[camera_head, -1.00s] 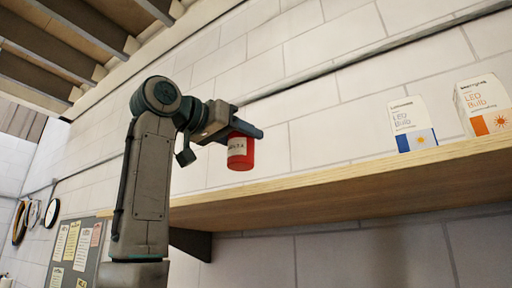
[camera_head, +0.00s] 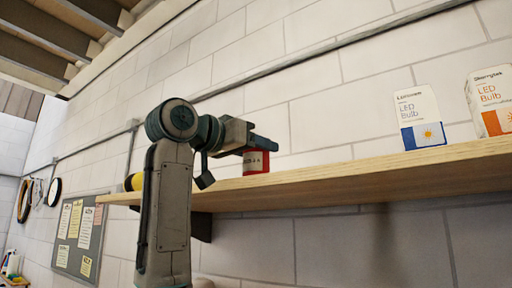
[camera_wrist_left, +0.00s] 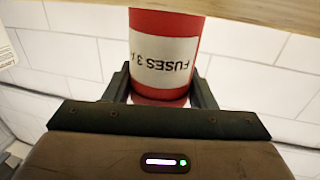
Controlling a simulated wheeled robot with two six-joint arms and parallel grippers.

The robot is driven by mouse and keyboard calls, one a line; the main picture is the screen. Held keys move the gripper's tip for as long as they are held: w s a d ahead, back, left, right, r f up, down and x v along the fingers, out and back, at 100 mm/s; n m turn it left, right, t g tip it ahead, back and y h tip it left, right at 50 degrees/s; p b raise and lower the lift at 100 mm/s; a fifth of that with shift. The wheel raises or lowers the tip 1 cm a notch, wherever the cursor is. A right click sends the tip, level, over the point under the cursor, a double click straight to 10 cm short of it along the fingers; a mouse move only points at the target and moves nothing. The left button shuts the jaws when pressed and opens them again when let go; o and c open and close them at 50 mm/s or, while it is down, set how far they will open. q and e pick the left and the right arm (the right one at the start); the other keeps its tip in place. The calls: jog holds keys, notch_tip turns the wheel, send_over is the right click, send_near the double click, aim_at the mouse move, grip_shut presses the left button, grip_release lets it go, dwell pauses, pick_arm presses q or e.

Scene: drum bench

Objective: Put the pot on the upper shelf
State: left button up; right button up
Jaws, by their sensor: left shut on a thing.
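The pot (camera_head: 256,161) is red with a white label. In the left wrist view the pot (camera_wrist_left: 165,55) stands between my fingers, and its label reads "FUSES 3" and more. My left gripper (camera_head: 262,144) is shut on it, from the left in the head view. The upper shelf (camera_head: 350,176) is a pale wooden board along the wall. The pot looks upright at the shelf's height, and its bottom shows close to the board's edge. I cannot tell whether it touches the board. My right gripper is not in view.
Two LED bulb boxes, one blue and white (camera_head: 419,117) and one orange and white (camera_head: 492,101), stand on the shelf at the right. A yellow thing (camera_head: 134,181) shows partly behind my arm at the shelf's left end. The board between pot and boxes looks clear.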

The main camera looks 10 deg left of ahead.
pick_arm(q)
jog(key=shift+f, duration=0.15)
jog(key=o, duration=0.6)
jog(key=shift+s, duration=0.1)
jog(key=shift+c, duration=0.2)
jog(key=o, duration=0.4)
jog(key=shift+o, duration=0.2)
jog(key=shift+w, duration=0.2)
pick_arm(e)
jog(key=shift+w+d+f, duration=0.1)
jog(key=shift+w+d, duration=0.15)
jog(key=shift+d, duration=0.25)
